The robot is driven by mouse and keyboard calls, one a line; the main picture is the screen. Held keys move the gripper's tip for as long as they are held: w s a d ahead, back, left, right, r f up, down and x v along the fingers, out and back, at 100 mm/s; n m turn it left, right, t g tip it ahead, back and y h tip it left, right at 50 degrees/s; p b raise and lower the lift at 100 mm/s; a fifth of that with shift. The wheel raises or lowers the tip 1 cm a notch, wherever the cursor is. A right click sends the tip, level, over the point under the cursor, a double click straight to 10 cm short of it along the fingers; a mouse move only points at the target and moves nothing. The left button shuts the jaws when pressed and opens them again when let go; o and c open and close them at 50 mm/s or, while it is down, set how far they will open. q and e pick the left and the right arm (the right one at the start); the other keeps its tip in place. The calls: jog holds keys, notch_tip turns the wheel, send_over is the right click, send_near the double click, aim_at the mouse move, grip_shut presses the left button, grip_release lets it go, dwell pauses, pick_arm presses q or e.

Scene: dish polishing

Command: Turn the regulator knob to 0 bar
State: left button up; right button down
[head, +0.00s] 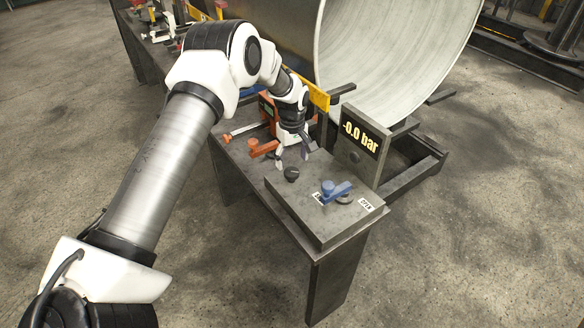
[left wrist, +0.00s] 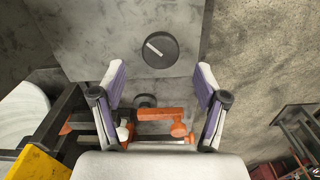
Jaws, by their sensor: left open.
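The black regulator knob (head: 291,174) sits on the grey metal plate of the bench. In the left wrist view the round knob (left wrist: 158,50) shows a white pointer line that slants toward the upper left. The display (head: 360,133) behind the plate reads -0.0 bar. My left gripper (head: 292,160) is open and empty just behind the knob in the head view. In the left wrist view the knob lies beyond the two spread fingertips (left wrist: 161,75), apart from both. My right gripper is not in view.
A blue valve handle (head: 338,190) with small labels stands on the plate (head: 318,232), right of the knob. An orange-red tool (head: 263,147) lies on the bench left of my gripper. A large metal cylinder (head: 395,45) fills the back. The front floor is clear.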

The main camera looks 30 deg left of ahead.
aim_at(292, 172)
pick_arm(q)
notch_tip(292, 172, up, 8)
jog(key=shift+f, duration=0.25)
